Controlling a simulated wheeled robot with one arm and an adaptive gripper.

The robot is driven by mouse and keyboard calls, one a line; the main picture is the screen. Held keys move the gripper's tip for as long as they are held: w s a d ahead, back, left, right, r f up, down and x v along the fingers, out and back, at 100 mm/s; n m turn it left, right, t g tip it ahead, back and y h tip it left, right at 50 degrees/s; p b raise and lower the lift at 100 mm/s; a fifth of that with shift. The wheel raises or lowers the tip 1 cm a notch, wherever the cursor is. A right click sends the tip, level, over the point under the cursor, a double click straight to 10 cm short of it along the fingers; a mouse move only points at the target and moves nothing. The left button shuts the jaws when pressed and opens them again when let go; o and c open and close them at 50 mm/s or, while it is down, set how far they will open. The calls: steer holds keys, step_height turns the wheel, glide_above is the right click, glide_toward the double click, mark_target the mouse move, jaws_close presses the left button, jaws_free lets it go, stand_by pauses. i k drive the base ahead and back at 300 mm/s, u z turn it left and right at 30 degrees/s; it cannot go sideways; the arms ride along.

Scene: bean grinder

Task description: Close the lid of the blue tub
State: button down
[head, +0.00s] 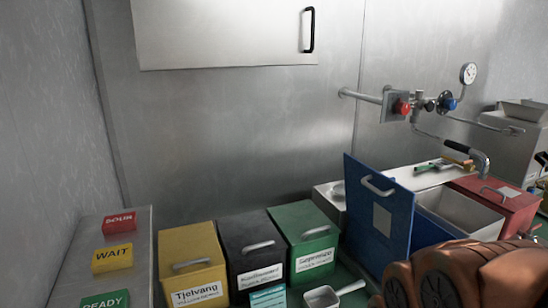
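The blue tub (429,234) stands right of centre in the head view. Its blue lid (398,228) is open and stands about upright at the tub's left side. A pale handle (377,186) and a blank light label show on the lid's face. The tub's grey interior (460,216) is visible to the right of the lid. A brown, ribbed part of my arm covers the lower right and hides the tub's lower front. My gripper's fingertips cannot be seen.
Yellow (192,250), black (252,243) and green (303,237) tubs stand shut to the left. A red tub (495,203) is to the right. A white scoop (325,296) lies in front. Pipes with valves (423,104) project from the wall above.

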mark_target(385, 207)
steer(key=u, duration=1.15)
steer(key=k, duration=0.6)
steer(key=u, duration=0.05)
